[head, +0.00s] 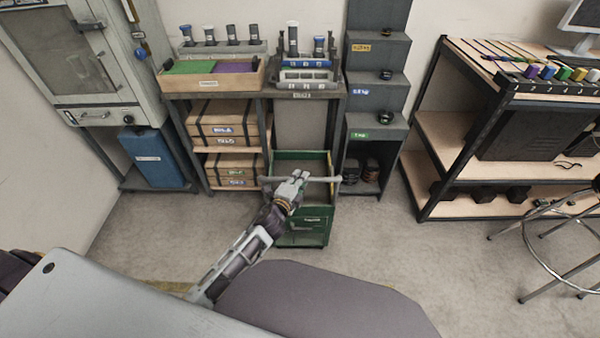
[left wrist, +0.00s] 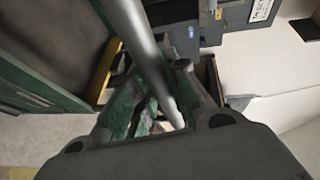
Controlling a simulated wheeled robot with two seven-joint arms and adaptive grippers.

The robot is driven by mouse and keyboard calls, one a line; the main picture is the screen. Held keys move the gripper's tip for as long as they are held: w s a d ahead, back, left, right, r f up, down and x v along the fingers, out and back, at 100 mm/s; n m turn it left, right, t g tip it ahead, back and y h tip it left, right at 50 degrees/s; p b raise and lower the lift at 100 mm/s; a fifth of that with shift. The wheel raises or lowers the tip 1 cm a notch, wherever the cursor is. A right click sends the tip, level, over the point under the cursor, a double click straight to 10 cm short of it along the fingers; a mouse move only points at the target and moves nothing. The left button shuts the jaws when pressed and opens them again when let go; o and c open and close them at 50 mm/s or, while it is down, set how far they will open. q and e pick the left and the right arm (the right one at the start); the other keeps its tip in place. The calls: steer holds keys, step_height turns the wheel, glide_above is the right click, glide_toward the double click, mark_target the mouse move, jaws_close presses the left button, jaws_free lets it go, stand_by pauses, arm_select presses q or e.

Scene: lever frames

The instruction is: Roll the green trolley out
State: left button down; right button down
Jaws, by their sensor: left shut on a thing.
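The green trolley (head: 302,240) stands on the floor under the bench, with its open top tray facing up and its front showing below my gripper. A light grey bar handle (head: 325,179) runs across it. My left gripper (head: 293,184) is shut on this handle near its middle-left. In the left wrist view the handle (left wrist: 150,60) passes between the fingers (left wrist: 165,110), and the green trolley side (left wrist: 35,85) shows at the left. My right gripper is not in view.
Shelves with boxes (head: 225,125) stand left of the trolley, and a grey stepped rack (head: 375,130) stands close on its right. A wheeled stool (head: 565,225) is at the far right. The floor (head: 400,260) in front is mostly clear.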

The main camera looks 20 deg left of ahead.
arm_select(q)
steer(key=shift+s+d+f, duration=0.1)
steer(key=shift+s, duration=0.45)
steer(key=c, duration=1.4)
jaws_free()
steer(key=shift+o, duration=0.2)
steer(key=v, duration=1.2)
